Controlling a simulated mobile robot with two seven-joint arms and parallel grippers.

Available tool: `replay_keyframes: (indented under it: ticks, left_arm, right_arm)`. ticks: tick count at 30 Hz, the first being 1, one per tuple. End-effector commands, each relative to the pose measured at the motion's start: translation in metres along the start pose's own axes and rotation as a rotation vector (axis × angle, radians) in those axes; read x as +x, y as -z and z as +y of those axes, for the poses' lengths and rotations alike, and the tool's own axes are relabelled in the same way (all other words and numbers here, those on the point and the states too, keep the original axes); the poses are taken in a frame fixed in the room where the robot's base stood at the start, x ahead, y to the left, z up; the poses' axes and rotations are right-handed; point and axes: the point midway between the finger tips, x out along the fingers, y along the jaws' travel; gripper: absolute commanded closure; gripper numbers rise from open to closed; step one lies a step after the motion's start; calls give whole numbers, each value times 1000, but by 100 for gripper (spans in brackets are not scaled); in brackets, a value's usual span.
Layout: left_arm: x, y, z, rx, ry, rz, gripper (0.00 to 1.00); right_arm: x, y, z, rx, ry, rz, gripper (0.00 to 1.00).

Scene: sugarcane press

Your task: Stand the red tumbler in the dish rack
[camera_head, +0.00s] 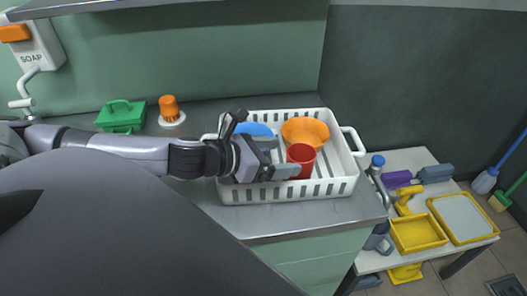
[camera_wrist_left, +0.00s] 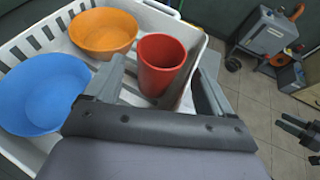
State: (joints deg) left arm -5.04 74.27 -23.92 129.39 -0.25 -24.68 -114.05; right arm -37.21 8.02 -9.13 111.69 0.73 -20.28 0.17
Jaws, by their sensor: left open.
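The red tumbler (camera_head: 301,158) stands upright, mouth up, inside the white dish rack (camera_head: 290,193), near its front side. My left gripper (camera_head: 284,160) reaches over the rack from the left and is open. In the left wrist view the tumbler (camera_wrist_left: 161,62) shows between and beyond the two spread fingers; I cannot tell whether either touches it. The near finger covers part of the tumbler's lower side in the head view.
A blue bowl (camera_wrist_left: 42,92) and an orange bowl (camera_wrist_left: 103,32) sit in the rack beside the tumbler. A green caddy (camera_head: 121,116) and an orange-topped brush (camera_head: 170,110) stand behind my left arm. A side table holds yellow trays (camera_head: 418,233).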

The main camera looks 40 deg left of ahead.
Motion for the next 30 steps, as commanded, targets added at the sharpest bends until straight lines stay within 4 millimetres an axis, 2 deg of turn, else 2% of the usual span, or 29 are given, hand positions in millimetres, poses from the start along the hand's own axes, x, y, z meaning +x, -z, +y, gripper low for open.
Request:
replay_keyframes:
  ticks: [15,30]
  left_arm:
    - [-28,0,1,-1,-6,4,16]
    - [-36,-1,-1,1,4,0,16]
  right_arm:
    - [-7,9,0,0,0,0,57]
    - [-9,13,0,0,0,0,57]
